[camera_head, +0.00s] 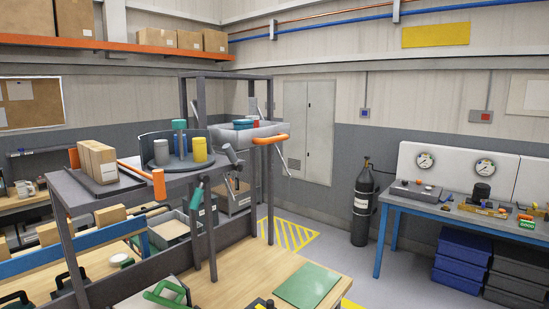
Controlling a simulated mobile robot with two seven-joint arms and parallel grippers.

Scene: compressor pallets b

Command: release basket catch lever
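A grey basket-like tray (243,135) with teal and red items in it sits on the dark metal frame, right of centre. An orange handle (271,139) sticks out at its right side. A thin grey rod (282,160) slants down below that handle. A second orange grip (158,183) ends a rod at the front edge of the upper shelf. A teal-green handle (196,196) hangs below the round tray. I cannot tell which of these is the catch lever. Neither of my grippers can be made out in the view.
A dark round tray (172,166) holds yellow, blue and teal cylinders. Cardboard boxes (97,161) stand on the upper shelf. A wooden bench (256,272) with a green mat (308,286) is in front. A black gas cylinder (362,206) and a blue-framed bench (428,201) stand right.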

